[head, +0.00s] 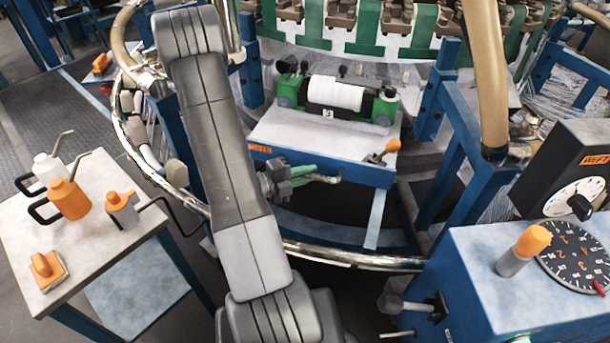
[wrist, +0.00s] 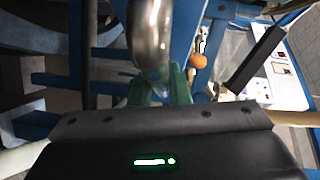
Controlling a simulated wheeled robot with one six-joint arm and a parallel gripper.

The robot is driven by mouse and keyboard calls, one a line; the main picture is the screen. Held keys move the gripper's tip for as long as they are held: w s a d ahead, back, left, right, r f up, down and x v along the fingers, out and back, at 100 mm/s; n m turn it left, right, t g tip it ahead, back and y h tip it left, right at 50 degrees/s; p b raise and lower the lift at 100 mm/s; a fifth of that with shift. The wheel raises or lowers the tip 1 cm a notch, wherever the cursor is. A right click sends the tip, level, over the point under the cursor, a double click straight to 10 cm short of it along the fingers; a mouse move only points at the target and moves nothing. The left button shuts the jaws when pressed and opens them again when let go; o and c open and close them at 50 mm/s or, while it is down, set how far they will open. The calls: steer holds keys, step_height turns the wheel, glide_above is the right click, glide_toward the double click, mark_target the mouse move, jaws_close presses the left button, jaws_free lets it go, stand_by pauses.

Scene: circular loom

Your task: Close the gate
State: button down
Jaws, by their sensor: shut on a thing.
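My gripper (head: 300,172), with green fingers, is shut on a short metal bar (head: 328,179) just below the blue front edge of a grey-topped bench (head: 290,130). In the wrist view the bar (wrist: 151,35) is a shiny rounded tube that runs between the green fingers (wrist: 163,88). I take this bar to be the gate's handle; the gate's outline and how far it stands open cannot be told. A latch with an orange knob (head: 392,146) stands right of the gripper, on the bench's front edge. It also shows in the wrist view (wrist: 199,61).
A curved chrome rail (head: 345,258) crosses in front, below the gripper. A green-ended device with a white roll (head: 335,93) sits on the bench. A side table (head: 100,240) with orange bottles stands left. A blue control cabinet (head: 465,290) stands right. Blue posts flank the bench.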

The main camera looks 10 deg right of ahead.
mark_target(278, 150)
steer(key=w+d+p, duration=0.1)
steer(key=w+d, duration=0.1)
steer(key=w, duration=0.2)
steer(key=w+d+p, duration=0.1)
steer(key=w+d, duration=0.1)
steer(key=w, duration=0.1)
steer(key=w+d+p, duration=0.1)
steer(key=w+d, duration=0.1)
steer(key=w, duration=0.2)
steer(key=shift+w+d, duration=0.3)
steer(key=shift+w+d+r, duration=0.1)
steer(key=shift+w, duration=0.2)
steer(key=c, duration=1.4)
jaws_free()
steer(key=shift+w+d, duration=0.1)
steer(key=shift+o, duration=0.2)
steer(key=v, duration=1.4)
steer(key=shift+p, duration=0.3)
steer(key=shift+d, duration=0.1)
